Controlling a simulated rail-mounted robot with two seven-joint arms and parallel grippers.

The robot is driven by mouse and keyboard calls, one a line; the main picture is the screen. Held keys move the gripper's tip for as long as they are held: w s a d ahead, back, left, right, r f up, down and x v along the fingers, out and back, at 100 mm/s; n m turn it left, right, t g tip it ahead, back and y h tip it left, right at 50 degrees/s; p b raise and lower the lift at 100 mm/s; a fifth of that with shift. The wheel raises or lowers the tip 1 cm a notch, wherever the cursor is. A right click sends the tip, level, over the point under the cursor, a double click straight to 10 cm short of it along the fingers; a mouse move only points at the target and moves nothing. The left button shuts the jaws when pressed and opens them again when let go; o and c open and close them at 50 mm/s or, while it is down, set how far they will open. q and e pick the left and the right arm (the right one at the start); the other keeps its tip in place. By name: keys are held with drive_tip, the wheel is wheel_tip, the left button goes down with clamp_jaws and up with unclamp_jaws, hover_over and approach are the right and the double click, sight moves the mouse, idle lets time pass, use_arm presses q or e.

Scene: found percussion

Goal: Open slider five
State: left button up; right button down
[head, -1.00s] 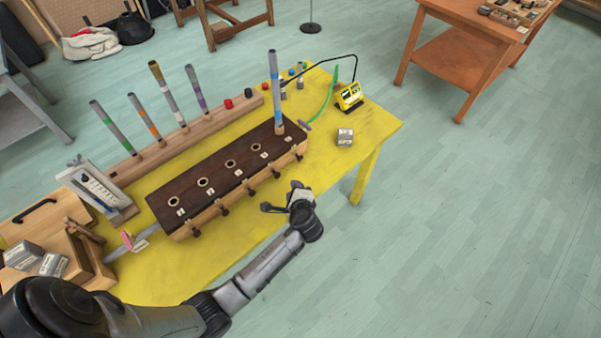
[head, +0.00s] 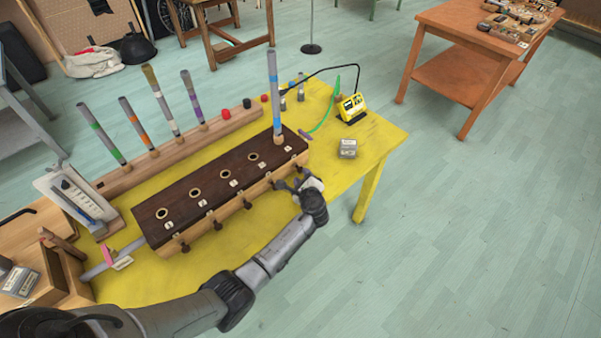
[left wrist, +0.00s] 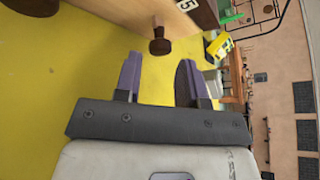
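A long wooden box (head: 225,212) with a dark top with holes lies on the yellow table. Several dark slider knobs stick out along its near side. A grey tube with a blue band (head: 275,95) stands in the hole at its right end. In the left wrist view, a brown round knob (left wrist: 160,46) sticks out beside the label "5" (left wrist: 185,5). My left gripper (head: 293,181) is at the near right end of the box. In the left wrist view its purple fingers (left wrist: 157,72) are apart and empty, with the knob just beyond them. My right gripper is not in view.
A rack with several banded tubes (head: 185,138) stands behind the box. A small grey block (head: 347,149) and a yellow device (head: 351,107) are on the table's right part. A gauge-like stand (head: 78,202) is at the left. The table surface (head: 372,140) at the right corner is mostly clear.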

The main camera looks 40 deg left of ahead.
sight(300, 172)
use_arm(q)
drive_tip(key=shift+b+x, duration=0.7)
drive_tip(key=shift+x, duration=1.7)
drive_tip(key=shift+c, duration=0.3)
clamp_jaws()
